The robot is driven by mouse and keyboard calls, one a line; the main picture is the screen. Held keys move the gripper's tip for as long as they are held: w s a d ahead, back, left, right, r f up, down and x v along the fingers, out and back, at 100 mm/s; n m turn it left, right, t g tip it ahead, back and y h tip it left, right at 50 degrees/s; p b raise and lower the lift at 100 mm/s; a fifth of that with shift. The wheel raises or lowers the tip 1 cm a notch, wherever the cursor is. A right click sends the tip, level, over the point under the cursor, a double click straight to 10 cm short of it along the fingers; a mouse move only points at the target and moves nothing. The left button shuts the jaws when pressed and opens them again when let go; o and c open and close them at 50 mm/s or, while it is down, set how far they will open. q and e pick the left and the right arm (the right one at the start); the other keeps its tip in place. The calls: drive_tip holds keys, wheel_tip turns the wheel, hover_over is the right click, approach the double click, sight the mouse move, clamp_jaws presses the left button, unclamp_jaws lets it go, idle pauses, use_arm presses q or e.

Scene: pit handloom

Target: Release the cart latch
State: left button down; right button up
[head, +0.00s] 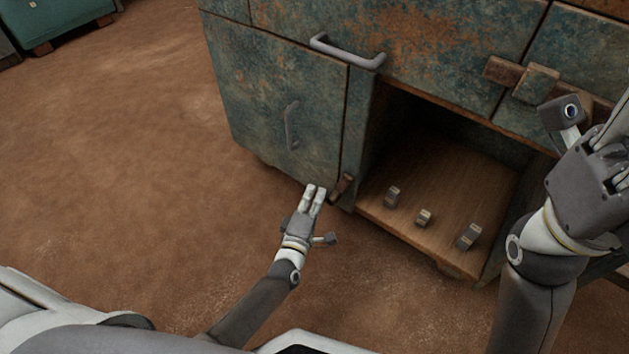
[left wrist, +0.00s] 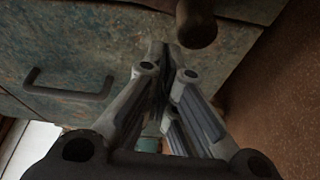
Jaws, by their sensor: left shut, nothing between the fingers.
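The cart is a worn teal, rusty cabinet (head: 290,90) with doors, drawers and an open compartment. A small brown lever (head: 343,187) sticks out low at the door's edge beside the compartment. A rounded brown end, seemingly of this lever (left wrist: 197,22), shows at the top of the left wrist view. My left gripper (head: 314,190) is shut and empty, just left of the lever; I cannot tell whether they touch. A brown bar with a block (head: 535,83) sits higher on the front, at right. My right gripper (head: 612,150) is at the right edge, its fingers partly cut off.
Grey handles are on the drawer (head: 347,54) and the left door (head: 291,126). Several small metal-and-wood blocks, one at the right (head: 468,236), lie on the compartment's wooden floor (head: 440,248). Brown ground (head: 130,150) is clear at left. A teal box (head: 60,22) stands far left.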

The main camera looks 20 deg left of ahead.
use_arm(q)
wheel_tip(320, 180, up, 8)
idle(0.5)
drive_tip(key=shift+r, duration=0.15)
